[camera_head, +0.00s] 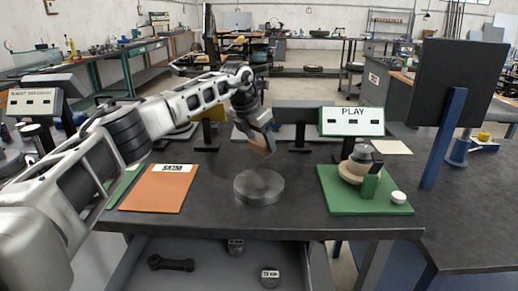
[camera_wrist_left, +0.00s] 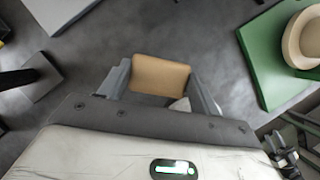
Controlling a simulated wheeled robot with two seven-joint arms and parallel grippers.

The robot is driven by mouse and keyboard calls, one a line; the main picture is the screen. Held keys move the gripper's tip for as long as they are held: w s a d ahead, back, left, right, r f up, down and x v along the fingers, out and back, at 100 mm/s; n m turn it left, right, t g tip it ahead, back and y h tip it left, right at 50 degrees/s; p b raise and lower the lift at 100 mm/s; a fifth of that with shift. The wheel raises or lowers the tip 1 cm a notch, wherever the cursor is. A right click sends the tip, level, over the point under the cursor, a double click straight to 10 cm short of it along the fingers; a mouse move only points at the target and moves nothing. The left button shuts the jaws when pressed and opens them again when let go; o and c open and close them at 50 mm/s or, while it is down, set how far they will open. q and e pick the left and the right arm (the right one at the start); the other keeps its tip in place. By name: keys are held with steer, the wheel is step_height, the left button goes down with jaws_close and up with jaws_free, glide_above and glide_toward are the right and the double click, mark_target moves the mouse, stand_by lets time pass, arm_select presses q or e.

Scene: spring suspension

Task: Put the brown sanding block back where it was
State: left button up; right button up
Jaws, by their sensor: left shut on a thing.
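The brown sanding block (camera_wrist_left: 160,75) is between the two fingers of my left gripper (camera_wrist_left: 162,90) in the left wrist view. My left gripper (camera_head: 262,146) is shut on the block and holds it above the dark table, behind the round grey metal disc. In the head view the block (camera_head: 264,147) shows as a small tan piece at the fingertips, partly covered by the gripper. My right gripper is in neither view.
The round metal disc (camera_head: 259,187) lies mid-table. An orange board (camera_head: 158,189) labelled SKIM is left of it. A green base (camera_head: 366,196) carrying a round cream part is to the right. A PLAY sign (camera_head: 352,121) stands behind. A dark panel (camera_head: 446,82) rises at right.

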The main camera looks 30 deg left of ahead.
mark_target(256, 142)
arm_select(q)
steer(key=shift+w+a+f, duration=0.1)
steer(key=shift+a+f, duration=0.15)
steer(key=shift+f, duration=1.5)
steer(key=shift+f, duration=0.1)
steer(key=o, duration=1)
steer(key=shift+c, duration=0.2)
steer(key=d+v, duration=0.1)
steer(key=v, duration=1.1)
steer(key=shift+a, duration=0.35)
